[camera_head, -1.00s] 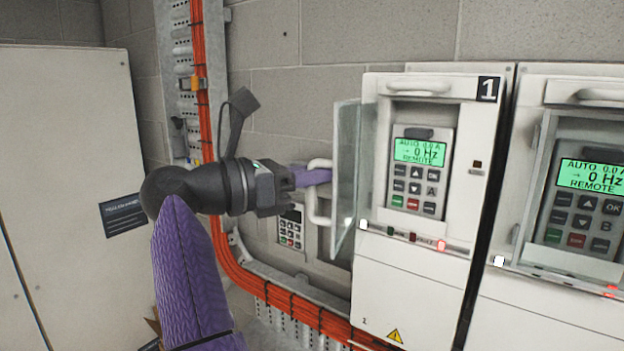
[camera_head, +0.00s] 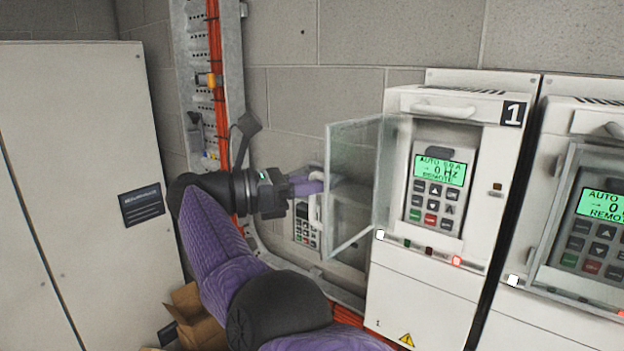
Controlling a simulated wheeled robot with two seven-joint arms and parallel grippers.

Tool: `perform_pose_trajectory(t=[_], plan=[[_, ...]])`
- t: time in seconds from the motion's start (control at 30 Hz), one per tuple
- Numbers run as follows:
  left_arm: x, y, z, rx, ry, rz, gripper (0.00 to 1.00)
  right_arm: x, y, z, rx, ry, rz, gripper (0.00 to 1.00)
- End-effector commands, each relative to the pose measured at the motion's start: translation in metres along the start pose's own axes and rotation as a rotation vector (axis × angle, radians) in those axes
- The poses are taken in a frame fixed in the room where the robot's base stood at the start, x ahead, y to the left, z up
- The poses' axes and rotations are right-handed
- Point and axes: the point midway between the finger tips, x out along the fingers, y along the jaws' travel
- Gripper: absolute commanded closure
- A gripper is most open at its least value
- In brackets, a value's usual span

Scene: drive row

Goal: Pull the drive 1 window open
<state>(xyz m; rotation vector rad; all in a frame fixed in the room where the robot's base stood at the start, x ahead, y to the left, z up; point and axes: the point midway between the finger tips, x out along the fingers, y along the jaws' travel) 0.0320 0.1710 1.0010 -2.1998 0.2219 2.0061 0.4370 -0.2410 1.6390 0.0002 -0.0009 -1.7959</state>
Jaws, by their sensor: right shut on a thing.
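The drive 1 cabinet (camera_head: 425,285) is white and carries a black "1" label. Its clear window (camera_head: 352,190) stands swung wide open to the left on its left-side hinge, and the keypad (camera_head: 434,190) with its green display is uncovered. My right gripper (camera_head: 312,185) is shut on the window's white handle (camera_head: 317,210), at the window's outer left side. The fingers partly hide the handle, and part of it shows below them. My left gripper is not in view.
A second drive (camera_head: 560,250) with its window shut stands close on the right. A grey cabinet (camera_head: 85,180) fills the left. Orange cables (camera_head: 215,60) run down a metal tray behind my arm. A cardboard box (camera_head: 190,310) lies low at the left.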

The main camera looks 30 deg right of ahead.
Motion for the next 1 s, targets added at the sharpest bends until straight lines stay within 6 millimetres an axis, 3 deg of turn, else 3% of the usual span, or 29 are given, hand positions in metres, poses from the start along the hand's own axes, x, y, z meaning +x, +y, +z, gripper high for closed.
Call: perform_pose_trajectory(t=[0.33, 0.37, 0.5, 1.0], plan=[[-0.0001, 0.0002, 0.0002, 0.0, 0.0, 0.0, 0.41, 0.0003, 0.0002, -0.0001, 0.0, 0.0, 0.0, 1.0], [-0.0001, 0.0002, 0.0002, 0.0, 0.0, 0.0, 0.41, 0.0003, 0.0002, -0.0002, 0.0, 0.0, 0.0, 0.81], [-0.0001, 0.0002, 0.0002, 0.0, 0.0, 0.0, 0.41, 0.0002, 0.0002, -0.0001, 0.0, -0.001, 0.0, 0.51], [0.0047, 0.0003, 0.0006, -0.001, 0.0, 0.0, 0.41, -0.0002, -0.002, -0.0021, 0.002, 0.0, -0.001, 0.51]])
